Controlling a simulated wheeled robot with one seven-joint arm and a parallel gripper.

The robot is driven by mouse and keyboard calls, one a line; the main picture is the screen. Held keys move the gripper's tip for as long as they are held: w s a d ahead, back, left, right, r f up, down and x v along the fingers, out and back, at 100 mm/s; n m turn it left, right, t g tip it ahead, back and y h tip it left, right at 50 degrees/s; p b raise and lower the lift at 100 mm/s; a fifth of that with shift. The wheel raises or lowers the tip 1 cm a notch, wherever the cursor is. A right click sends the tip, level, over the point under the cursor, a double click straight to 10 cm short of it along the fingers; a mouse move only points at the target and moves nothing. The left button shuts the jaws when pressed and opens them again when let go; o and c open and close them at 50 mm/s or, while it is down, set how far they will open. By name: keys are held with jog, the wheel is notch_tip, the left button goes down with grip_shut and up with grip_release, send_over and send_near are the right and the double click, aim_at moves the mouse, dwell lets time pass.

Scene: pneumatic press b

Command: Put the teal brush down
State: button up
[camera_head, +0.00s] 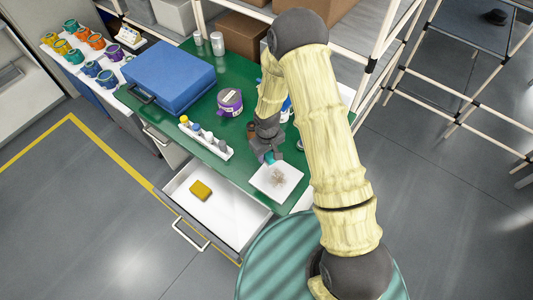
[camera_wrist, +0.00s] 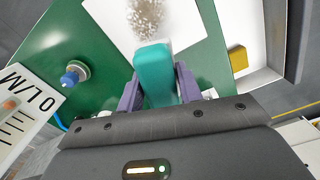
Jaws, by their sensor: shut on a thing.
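The teal brush (camera_wrist: 154,75) is between the two fingers of my gripper (camera_wrist: 155,92) in the wrist view. My gripper is shut on it. In the head view, a bit of the teal brush (camera_head: 269,158) shows below my gripper (camera_head: 266,150), at the edge of a white square sheet (camera_head: 288,172). Brownish-grey specks (camera_head: 279,178) lie on the sheet. They also show past the brush's far end in the wrist view (camera_wrist: 146,18). I cannot tell whether the brush touches the sheet.
An open drawer (camera_head: 236,215) with a yellow block (camera_head: 200,190) is below the green table (camera_head: 195,152). A blue case (camera_head: 170,72), a purple-labelled container (camera_head: 230,101) and a white rack of small bottles (camera_head: 205,140) stand to the left. Shelf posts are behind.

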jog(key=d+f+m+b, duration=0.2)
jog(key=d, duration=0.2)
jog(key=w+d+f+m+b, duration=0.1)
jog(key=d+f+m+b, duration=0.1)
jog(key=d, duration=0.2)
jog(key=w+d+f+m+b, duration=0.1)
jog(key=d+m+b, duration=0.1)
jog(key=d, duration=0.2)
jog(key=shift+d+f+m, duration=0.3)
jog(key=shift+d+f, duration=0.1)
jog(key=shift+d, duration=0.1)
jog(key=shift+r, duration=0.1)
jog(key=shift+s, duration=0.1)
